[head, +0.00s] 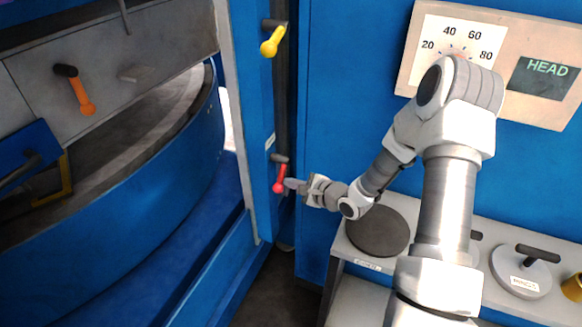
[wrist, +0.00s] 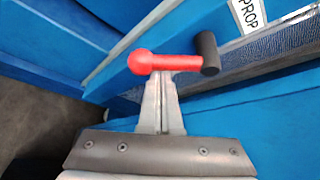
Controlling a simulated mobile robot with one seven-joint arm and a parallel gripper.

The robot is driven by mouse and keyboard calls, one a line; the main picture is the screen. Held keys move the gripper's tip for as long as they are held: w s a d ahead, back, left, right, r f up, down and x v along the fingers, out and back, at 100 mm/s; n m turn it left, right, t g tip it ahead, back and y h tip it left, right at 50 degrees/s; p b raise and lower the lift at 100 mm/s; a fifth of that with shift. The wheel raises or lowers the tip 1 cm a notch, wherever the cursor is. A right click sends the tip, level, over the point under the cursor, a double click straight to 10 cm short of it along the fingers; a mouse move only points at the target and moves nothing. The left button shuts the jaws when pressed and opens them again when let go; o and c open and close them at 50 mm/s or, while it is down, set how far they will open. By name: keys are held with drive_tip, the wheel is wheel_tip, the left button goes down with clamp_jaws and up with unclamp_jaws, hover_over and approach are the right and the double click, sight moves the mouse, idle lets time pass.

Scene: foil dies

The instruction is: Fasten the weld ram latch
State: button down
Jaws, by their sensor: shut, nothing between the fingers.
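No label naming the weld ram latch can be read. A red lever (head: 279,178) with a ball end hangs down from a dark pivot on the blue column. In the wrist view the red lever (wrist: 165,62) lies across the picture, beside a label reading PROP (wrist: 250,14). My gripper (head: 291,183) is shut and empty, its tips at the lever. In the wrist view my gripper tips (wrist: 161,82) meet the lever's near side; whether they touch it I cannot tell. A yellow lever (head: 272,43) sits higher on the column. An orange lever (head: 80,92) hangs on the grey panel at left.
A large blue curved housing (head: 130,190) fills the left. At right, a bench (head: 345,250) carries a dark disc (head: 378,231) and a handled disc (head: 520,270). Dark floor shows between column and bench.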

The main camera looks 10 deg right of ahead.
drive_tip(key=r+p, duration=0.1)
drive_tip(key=p, duration=0.1)
drive_tip(key=s+m+g+p, duration=0.1)
drive_tip(key=p, duration=0.2)
drive_tip(key=shift+a+r+y, duration=0.3)
drive_tip(key=shift+a+r, duration=0.05)
drive_tip(key=shift+a, duration=0.05)
drive_tip(key=shift+s+a+r+p, duration=0.1)
drive_tip(key=shift+s+p, duration=0.05)
drive_tip(key=shift+p, duration=0.6)
drive_tip(key=shift+s, duration=0.1)
drive_tip(key=v, duration=1.7)
drive_tip(key=shift+r+p, duration=0.2)
drive_tip(key=shift+p, duration=0.15)
